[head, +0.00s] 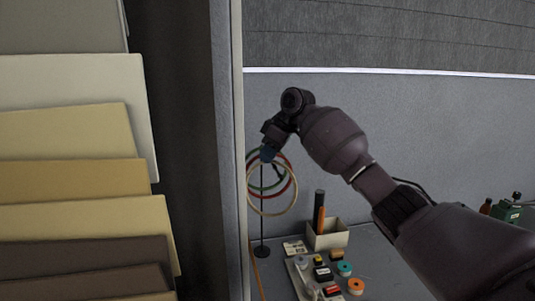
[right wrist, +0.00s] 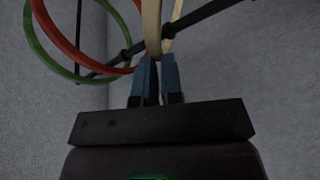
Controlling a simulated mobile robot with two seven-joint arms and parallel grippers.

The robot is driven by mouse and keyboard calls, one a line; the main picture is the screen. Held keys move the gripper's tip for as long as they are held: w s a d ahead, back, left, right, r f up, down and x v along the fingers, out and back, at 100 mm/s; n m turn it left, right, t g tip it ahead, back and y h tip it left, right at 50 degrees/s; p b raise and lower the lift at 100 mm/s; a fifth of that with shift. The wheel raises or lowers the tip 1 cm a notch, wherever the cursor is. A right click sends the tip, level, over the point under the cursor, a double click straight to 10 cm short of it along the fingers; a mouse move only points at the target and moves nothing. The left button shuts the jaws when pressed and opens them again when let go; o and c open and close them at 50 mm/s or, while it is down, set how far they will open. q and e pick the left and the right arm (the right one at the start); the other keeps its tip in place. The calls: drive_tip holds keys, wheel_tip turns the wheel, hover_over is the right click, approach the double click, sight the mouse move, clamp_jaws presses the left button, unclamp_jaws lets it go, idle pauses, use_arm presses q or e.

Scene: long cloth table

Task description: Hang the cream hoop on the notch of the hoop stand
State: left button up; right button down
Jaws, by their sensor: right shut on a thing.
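The cream hoop (head: 270,214) hangs from my right gripper (head: 268,153), which is shut on its upper part. In the right wrist view the blue fingertips (right wrist: 157,80) close on the cream hoop (right wrist: 152,30), right beside the stand's dark bar. The hoop stand (head: 262,225) is a thin black upright on a round base, with a bar (right wrist: 205,14) at the top. A red hoop (right wrist: 70,45) and a green hoop (right wrist: 45,55) hang on the bar to the left. Whether the cream hoop touches the bar, I cannot tell. My left gripper is not in view.
A beige box (head: 328,237) with dark and orange rolls stands right of the stand. A tray (head: 308,284) of small coloured spools lies in front. A grey partition edge (head: 238,150) is close on the left, beside stacked boards (head: 75,180).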

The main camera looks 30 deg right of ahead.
drive_tip(key=shift+s+d+f, duration=0.1)
drive_tip(key=shift+d+f, duration=0.15)
drive_tip(key=shift+f, duration=0.7)
drive_tip(key=c, duration=1.3)
unclamp_jaws()
drive_tip(key=shift+o, duration=0.6)
drive_tip(key=shift+s+r, duration=0.1)
drive_tip(key=shift+s, duration=0.05)
drive_tip(key=shift+r, duration=0.1)
drive_tip(key=shift+d+r, duration=0.15)
drive_tip(key=shift+r, duration=0.35)
use_arm(q)
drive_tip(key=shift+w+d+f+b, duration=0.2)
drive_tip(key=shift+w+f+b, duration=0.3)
drive_tip(key=shift+b, duration=0.45)
use_arm(e)
drive_tip(key=a+v, duration=0.1)
drive_tip(key=v, duration=0.9)
drive_tip(key=shift+r, duration=0.6)
